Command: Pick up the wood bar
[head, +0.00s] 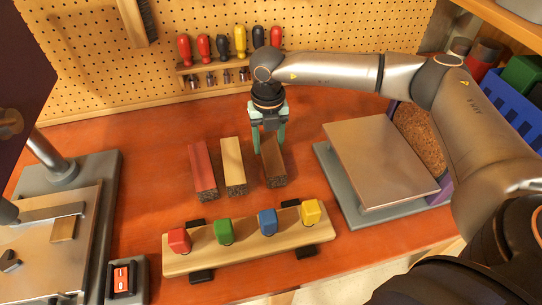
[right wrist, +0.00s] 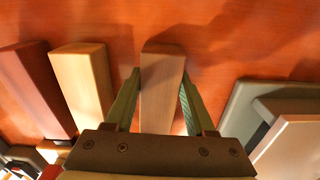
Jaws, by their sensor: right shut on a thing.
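Three bars lie side by side on the orange-red bench: a dull red bar (head: 202,171), a pale wood bar (head: 233,166) and a brown wood bar (head: 274,166) at the right. My right gripper (head: 269,138) points down at the brown bar and is shut on it, one finger on each long side. The right wrist view shows the brown bar (right wrist: 161,90) between the green fingers, with the pale bar (right wrist: 83,85) and red bar (right wrist: 38,88) apart to the left. I cannot tell whether the brown bar is clear of the bench. My left gripper is out of view.
A wooden rack (head: 248,250) with red, green, blue and yellow blocks stands in front of the bars. A grey metal plate on a base (head: 380,160) is at the right. A machine with a red switch (head: 121,279) is at the left. Screwdrivers (head: 222,45) hang behind.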

